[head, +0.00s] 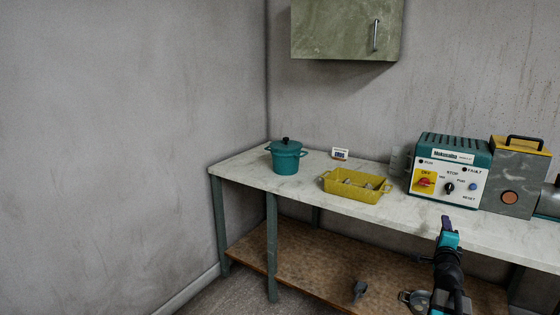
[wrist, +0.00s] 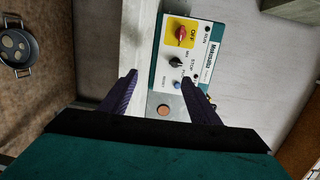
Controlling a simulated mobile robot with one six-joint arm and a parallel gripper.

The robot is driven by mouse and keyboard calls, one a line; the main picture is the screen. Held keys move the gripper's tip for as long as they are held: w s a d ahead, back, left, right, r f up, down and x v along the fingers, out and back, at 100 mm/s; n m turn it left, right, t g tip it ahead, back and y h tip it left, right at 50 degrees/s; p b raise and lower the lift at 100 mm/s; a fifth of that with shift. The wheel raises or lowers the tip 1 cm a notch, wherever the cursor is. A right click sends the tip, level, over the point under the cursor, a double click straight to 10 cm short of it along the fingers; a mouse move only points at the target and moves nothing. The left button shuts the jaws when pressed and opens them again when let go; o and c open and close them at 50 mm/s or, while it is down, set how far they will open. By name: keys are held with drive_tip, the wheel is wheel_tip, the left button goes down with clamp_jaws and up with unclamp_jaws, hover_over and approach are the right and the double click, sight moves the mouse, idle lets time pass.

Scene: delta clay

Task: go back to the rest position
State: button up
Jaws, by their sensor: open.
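My gripper (head: 446,225) is at the lower right in the head view, in front of the bench's front edge. It is raised and points toward the control box. In the wrist view its two dark fingers (wrist: 160,78) stand apart with nothing between them. The control box (head: 448,172) stands on the bench, teal with a white front panel, a red knob on a yellow plate, a black knob and a blue button. The box also shows beyond the fingers in the wrist view (wrist: 182,55), turned on its side.
The marble-topped bench (head: 310,178) bears a teal lidded pot (head: 286,160), a yellow tray (head: 350,193) with small items, a small card (head: 340,154) and a grey-yellow machine (head: 516,180). A pan (head: 414,299) lies on the lower shelf (head: 300,265). A green cabinet (head: 345,30) hangs above.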

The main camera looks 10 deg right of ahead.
drive_tip(key=w+a+f+n+g+y+p, duration=0.1)
drive_tip(key=w+a+f+n+y+p, duration=0.15)
drive_tip(key=a+f, duration=0.65)
drive_tip(key=w+a+f+n+y+p, duration=0.1)
drive_tip(key=w+a+f+n+y, duration=0.15)
drive_tip(key=a+f, duration=0.75)
drive_tip(key=s+a+f+n+g+y+p, duration=0.1)
drive_tip(key=s+a+f+n+g+y, duration=0.2)
drive_tip(key=a+f, duration=0.65)
drive_tip(key=s+a+f+n+g+y+p, duration=0.2)
drive_tip(key=s+a+f+n+y, duration=0.25)
drive_tip(key=a, duration=0.85)
drive_tip(key=s+a+f+n+g+p, duration=0.1)
drive_tip(key=s+a+f+n+g, duration=0.1)
drive_tip(key=s+a+f, duration=0.3)
drive_tip(key=s+a+f+n+g, duration=0.2)
drive_tip(key=s+f, duration=0.2)
drive_tip(key=s, duration=0.4)
drive_tip(key=s+a+f+n+g+p, duration=0.1)
drive_tip(key=s+a+f+n+g, duration=0.1)
drive_tip(key=s+a+f, duration=0.3)
drive_tip(key=s+d+n+g+h, duration=0.1)
drive_tip(key=s+d+n+g, duration=0.2)
drive_tip(key=s, duration=0.7)
drive_tip(key=s+d+n+g+h, duration=0.2)
drive_tip(key=s+d+n+g, duration=0.1)
drive_tip(key=s, duration=0.7)
drive_tip(key=shift+d+r+g, duration=0.15)
drive_tip(key=shift+r+g, duration=0.05)
drive_tip(key=shift+g, duration=0.6)
